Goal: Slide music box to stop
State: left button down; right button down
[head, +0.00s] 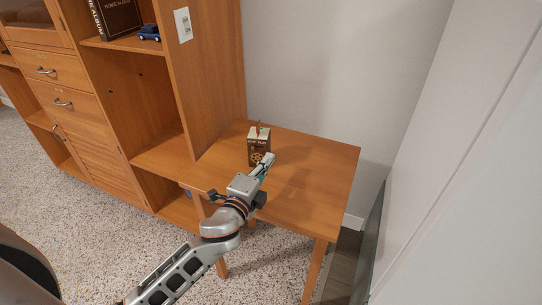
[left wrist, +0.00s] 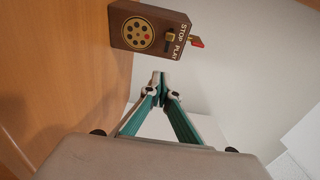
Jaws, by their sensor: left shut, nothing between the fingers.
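The music box (head: 259,143) is a small dark brown box standing upright on the wooden side table. In the left wrist view the music box (left wrist: 125,27) appears sideways at the top, with STOP and PLAY lettering, a round disc of holes and a red-tipped part on its top. A small brass slider (left wrist: 170,37) sits beside the lettering; I cannot tell which end it is at. My left gripper (head: 266,164) is in front of the box. Its fingertips (left wrist: 159,77) are shut, empty and appear apart from the slider. My right gripper is not in view.
The side table (head: 318,165) is otherwise bare, with free room right of the box. A tall wooden cabinet (head: 209,80) stands against its left side, with a blue toy car (head: 150,33) on a shelf. A wall is behind the table; a white panel (head: 455,150) rises at right.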

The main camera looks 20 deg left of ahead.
pick_arm(q)
jog(key=s, duration=0.7)
jog(key=shift+s+a, duration=0.1)
jog(key=shift+a, duration=0.2)
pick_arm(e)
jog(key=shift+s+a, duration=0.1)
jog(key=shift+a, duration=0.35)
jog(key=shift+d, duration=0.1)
